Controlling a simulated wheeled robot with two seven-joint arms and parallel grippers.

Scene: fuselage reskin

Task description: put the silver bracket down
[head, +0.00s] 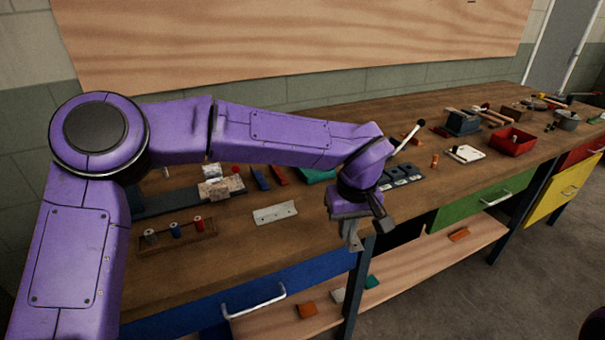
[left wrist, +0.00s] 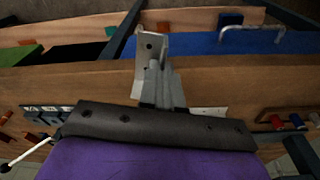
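The silver bracket (head: 354,239) is an angled metal piece. In the left wrist view the bracket (left wrist: 151,46) shows a hole in its plate and sticks out beyond the fingers. My left gripper (head: 356,223) is shut on it, above the front edge of the wooden workbench (head: 320,238). The left wrist view also shows the gripper fingers (left wrist: 160,88) close together around the bracket. The bracket appears clear of the bench.
A flat pale plate with holes (head: 275,212) lies on the bench, left of my gripper. A rack of spools (head: 176,236) is farther left. Dark blocks (head: 402,174) and a red bin (head: 511,141) stand to the right. Bare wood shows around the plate.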

